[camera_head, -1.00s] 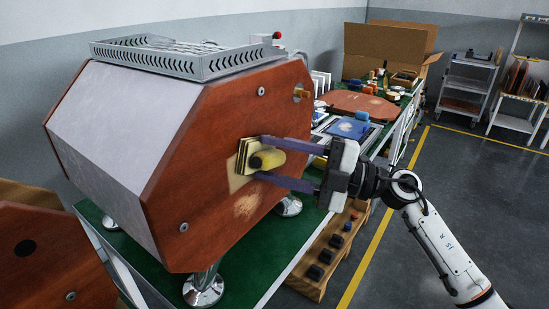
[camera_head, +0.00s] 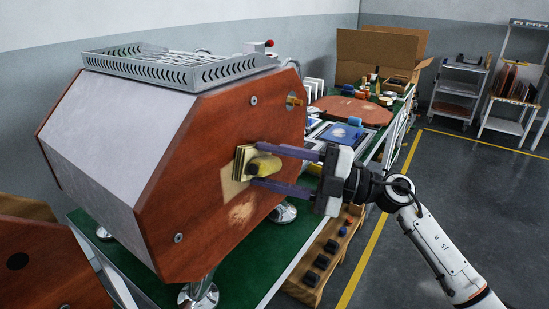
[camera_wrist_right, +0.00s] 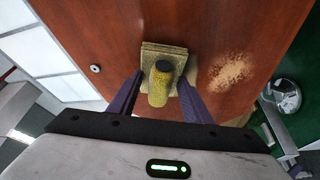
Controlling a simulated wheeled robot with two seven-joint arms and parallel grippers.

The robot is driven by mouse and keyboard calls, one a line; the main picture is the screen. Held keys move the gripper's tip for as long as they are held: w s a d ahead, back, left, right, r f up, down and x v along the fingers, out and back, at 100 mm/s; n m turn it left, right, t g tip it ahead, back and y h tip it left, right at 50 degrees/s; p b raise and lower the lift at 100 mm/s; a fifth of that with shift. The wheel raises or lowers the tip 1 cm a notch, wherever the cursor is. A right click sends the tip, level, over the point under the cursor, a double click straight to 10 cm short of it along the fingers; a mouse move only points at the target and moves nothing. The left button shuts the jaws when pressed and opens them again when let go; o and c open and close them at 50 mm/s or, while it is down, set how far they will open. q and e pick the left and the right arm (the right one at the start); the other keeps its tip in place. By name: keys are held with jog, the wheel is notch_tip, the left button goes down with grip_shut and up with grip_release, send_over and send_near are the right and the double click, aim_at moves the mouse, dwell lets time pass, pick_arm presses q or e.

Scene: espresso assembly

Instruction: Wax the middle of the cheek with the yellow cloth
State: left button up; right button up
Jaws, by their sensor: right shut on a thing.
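The cheek (camera_head: 205,150) is the red-brown wooden side panel of the espresso machine. My right gripper (camera_head: 250,168) is shut on the yellow cloth (camera_head: 264,165), a yellow roll on a layered tan pad, near the middle of the cheek. In the right wrist view, the cloth (camera_wrist_right: 159,88) sits between the purple fingers of my right gripper (camera_wrist_right: 160,85), with the pad against or very close to the wood; contact cannot be told. A pale square shows beside and below the pad. A pale scuffed patch (camera_head: 241,213) lies lower on the cheek. My left gripper is out of view.
The machine stands on metal feet on a green-topped bench (camera_head: 240,262). A slotted metal tray (camera_head: 175,67) tops it. Another wooden panel (camera_head: 40,265) is at the lower left. A wooden rack (camera_head: 318,262) stands below the bench edge. The floor at right is clear.

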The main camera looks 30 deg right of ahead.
jog(key=shift+s+a, duration=0.2)
jog(key=shift+a, duration=0.3)
jog(key=shift+d, duration=0.1)
jog(key=shift+w+d+b, duration=0.2)
jog(key=shift+w+d, duration=0.05)
jog(key=shift+d, duration=0.4)
jog(key=shift+w+d+b, duration=0.15)
jog(key=shift+w+d, duration=0.1)
jog(key=shift+d, duration=0.35)
jog(key=s+d, duration=0.2)
jog(key=s, duration=0.4)
jog(key=shift+s+d+p, duration=0.25)
jog(key=shift+d+p, duration=0.1)
jog(key=shift+p, duration=0.1)
